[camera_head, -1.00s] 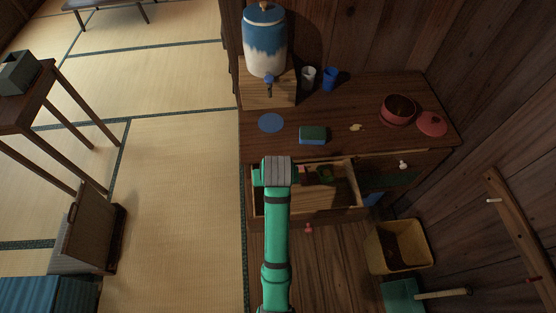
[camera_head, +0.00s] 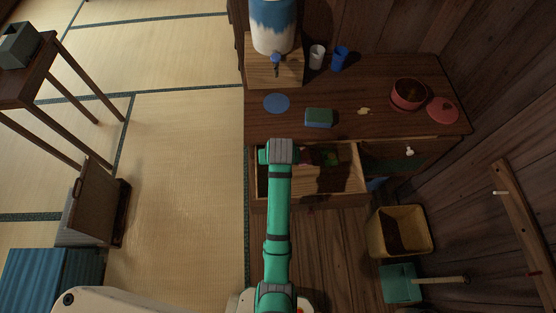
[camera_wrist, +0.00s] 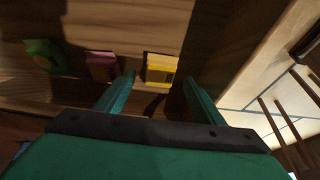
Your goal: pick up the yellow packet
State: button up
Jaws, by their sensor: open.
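The yellow packet (camera_wrist: 161,69) lies in the open drawer and shows in the wrist view, with a dark mark on its face. My gripper (camera_wrist: 158,88) is open, with one green finger on each side of the packet in that view; I cannot tell whether either touches it. In the head view my arm reaches over the left part of the open drawer (camera_head: 330,188). My gripper and the yellow packet are hidden there beneath the grey wrist part.
A pink packet (camera_wrist: 102,67) and a green item (camera_wrist: 45,55) lie beside the yellow packet in the drawer. On the cabinet top above are a sponge (camera_head: 319,118), a blue disc (camera_head: 276,103) and a red pot (camera_head: 408,95). A yellow bin (camera_head: 400,232) stands at right.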

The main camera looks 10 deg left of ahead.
jog(key=shift+x, duration=1.2)
jog(key=c, duration=1.1)
jog(key=shift+r, duration=0.15)
